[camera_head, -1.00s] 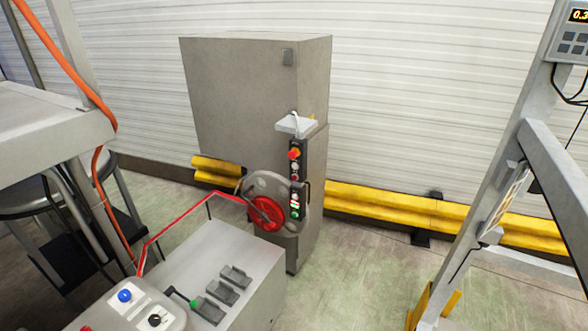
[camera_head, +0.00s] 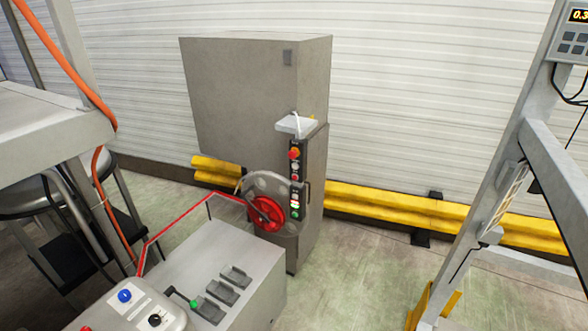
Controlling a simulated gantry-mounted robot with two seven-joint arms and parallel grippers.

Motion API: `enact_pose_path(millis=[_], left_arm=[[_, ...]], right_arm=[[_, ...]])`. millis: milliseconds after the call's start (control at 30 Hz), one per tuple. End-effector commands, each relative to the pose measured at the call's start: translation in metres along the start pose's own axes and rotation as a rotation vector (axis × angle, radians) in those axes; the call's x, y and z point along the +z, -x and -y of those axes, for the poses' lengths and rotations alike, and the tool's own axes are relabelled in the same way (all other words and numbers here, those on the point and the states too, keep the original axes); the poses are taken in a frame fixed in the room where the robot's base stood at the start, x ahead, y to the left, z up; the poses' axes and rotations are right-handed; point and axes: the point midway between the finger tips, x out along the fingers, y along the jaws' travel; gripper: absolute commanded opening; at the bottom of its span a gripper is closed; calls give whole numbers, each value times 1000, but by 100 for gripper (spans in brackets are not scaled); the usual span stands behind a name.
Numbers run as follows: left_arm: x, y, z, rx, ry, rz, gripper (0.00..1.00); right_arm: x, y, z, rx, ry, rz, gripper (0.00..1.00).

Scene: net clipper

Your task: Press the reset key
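Neither of my grippers is in view. No label reading reset is legible, so I cannot tell which control is the reset key. A grey control box (camera_head: 140,313) at the bottom left carries a blue button (camera_head: 124,295), a black knob (camera_head: 154,320) and a partly cut-off red button (camera_head: 86,328). A narrow black button panel (camera_head: 296,178) on the grey machine in the middle has a red-orange knob (camera_head: 294,153) at its top and several small buttons below, with green at its lower end.
The grey cabinet (camera_head: 240,100) stands before a white ribbed wall. A red handwheel (camera_head: 265,213) sits beside the panel. A low grey box (camera_head: 250,262) bears pedals and a green-tipped lever. A metal frame (camera_head: 500,190) stands right. Floor (camera_head: 360,270) between is clear.

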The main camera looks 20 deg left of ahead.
Motion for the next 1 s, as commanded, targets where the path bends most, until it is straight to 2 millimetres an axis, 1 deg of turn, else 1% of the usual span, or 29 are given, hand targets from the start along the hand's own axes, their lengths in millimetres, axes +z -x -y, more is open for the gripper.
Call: enact_pose_path(millis=[233, 267, 533, 1000], left_arm=[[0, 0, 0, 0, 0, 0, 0], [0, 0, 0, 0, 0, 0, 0], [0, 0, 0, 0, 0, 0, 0], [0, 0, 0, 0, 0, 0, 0]], right_arm=[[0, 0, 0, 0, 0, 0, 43], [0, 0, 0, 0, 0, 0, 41], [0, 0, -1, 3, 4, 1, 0], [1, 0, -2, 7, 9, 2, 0]])
